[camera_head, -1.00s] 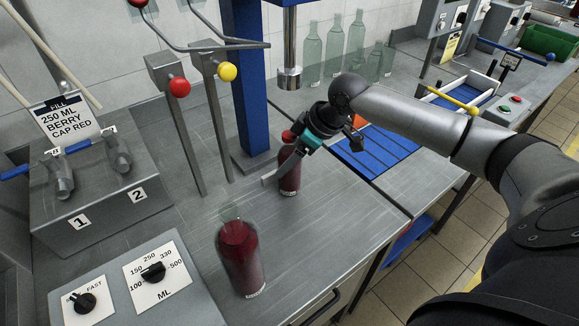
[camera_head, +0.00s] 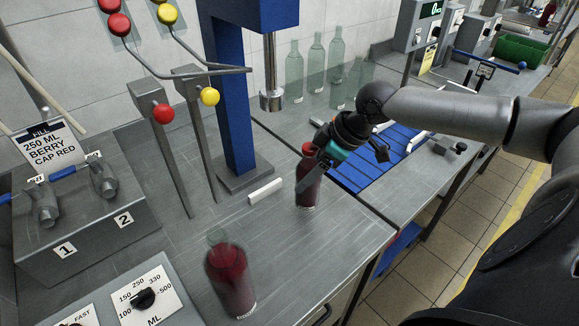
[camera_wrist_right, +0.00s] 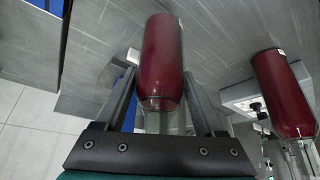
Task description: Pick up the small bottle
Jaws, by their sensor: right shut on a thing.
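The small bottle (camera_head: 309,192), filled with dark red liquid and with a red top, stands upright on the steel counter in the head view. In the right wrist view the small bottle (camera_wrist_right: 162,58) sits between the two fingers, its clear neck toward the palm. My right gripper (camera_head: 312,176) is shut on it from above and the right. I cannot tell whether its base touches the counter. A larger red-filled bottle (camera_head: 231,280) with a clear, empty neck stands nearer, to the left; it also shows in the wrist view (camera_wrist_right: 282,95). My left gripper is out of view.
A white bar (camera_head: 265,191) lies on the counter just left of the small bottle. A blue press column (camera_head: 232,105) stands behind it. Several empty clear bottles (camera_head: 316,62) stand at the back. A blue slatted bed (camera_head: 360,172) is on the right. Levers with knobs rise at the left.

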